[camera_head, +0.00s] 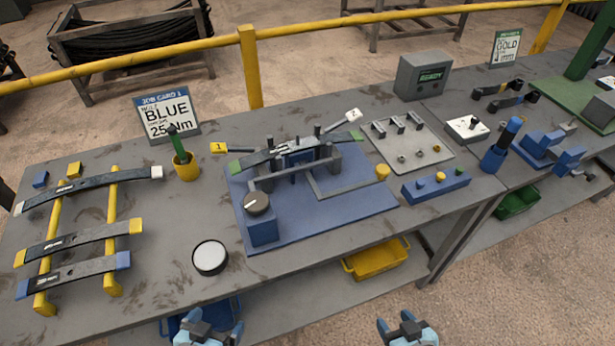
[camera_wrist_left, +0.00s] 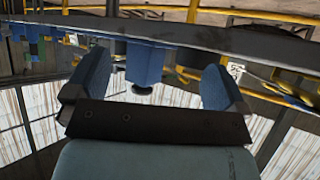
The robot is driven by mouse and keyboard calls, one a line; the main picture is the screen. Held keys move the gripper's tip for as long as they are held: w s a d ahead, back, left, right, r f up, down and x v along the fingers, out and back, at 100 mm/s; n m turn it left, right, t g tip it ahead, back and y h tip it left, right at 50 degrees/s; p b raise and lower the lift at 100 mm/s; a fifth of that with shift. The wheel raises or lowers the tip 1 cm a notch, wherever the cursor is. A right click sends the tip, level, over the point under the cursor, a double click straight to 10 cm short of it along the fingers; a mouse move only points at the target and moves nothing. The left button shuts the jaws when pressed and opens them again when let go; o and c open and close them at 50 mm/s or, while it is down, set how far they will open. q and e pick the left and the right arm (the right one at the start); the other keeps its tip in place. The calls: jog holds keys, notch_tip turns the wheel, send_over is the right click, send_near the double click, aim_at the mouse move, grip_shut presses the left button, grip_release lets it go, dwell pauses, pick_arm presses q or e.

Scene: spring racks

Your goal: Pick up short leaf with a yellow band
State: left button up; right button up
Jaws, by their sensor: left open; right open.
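A yellow rack (camera_head: 53,240) stands at the left of the table and bears several dark, curved leaves. The leaf with yellow bands (camera_head: 75,243) at its ends lies across the middle. A leaf with blue bands (camera_head: 72,274) lies nearest to me, and a longer leaf with a white end (camera_head: 88,188) lies at the back. My left gripper (camera_head: 207,322) is open and empty at the front edge, right of and nearer than the rack. In the left wrist view, its open fingers (camera_wrist_left: 155,78) face the table edge. My right gripper (camera_head: 407,326) is open and empty at the bottom.
A round, white-topped pot (camera_head: 210,257) stands between rack and blue fixture (camera_head: 345,215). A yellow cup (camera_head: 186,169) with a green-handled tool stands behind, before the blue job card (camera_head: 167,117). A yellow bin (camera_head: 376,261) sits below the tabletop. Bare table surrounds the pot.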

jog(key=shift+w+r, duration=0.15)
jog(key=shift+r, duration=0.05)
